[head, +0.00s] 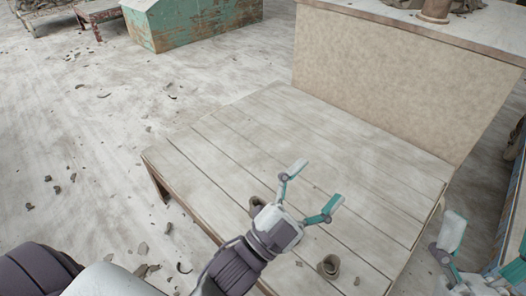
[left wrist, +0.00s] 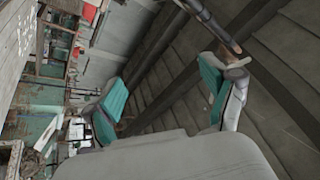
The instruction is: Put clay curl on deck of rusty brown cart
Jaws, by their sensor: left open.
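A curled brown clay piece (head: 329,267) sits near the front of the planked wooden table (head: 365,190) in the head view. A second brown piece (head: 257,203) lies to its left, partly hidden by my left gripper. My left gripper (head: 318,184) is open and empty over the table, its fingers pointing away from both pieces. In the left wrist view its open fingers (left wrist: 165,88) have nothing between them. My right gripper (head: 485,240) is open at the lower right edge, partly cut off. A low cart-like stand with rusty reddish-brown legs (head: 97,30) is at the top left, partly cut off.
A chipped green bin (head: 195,25) stands at the back. A tall beige block (head: 395,75) borders the table's far side. Clay scraps (head: 140,250) litter the floor at left. Most of the tabletop is bare.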

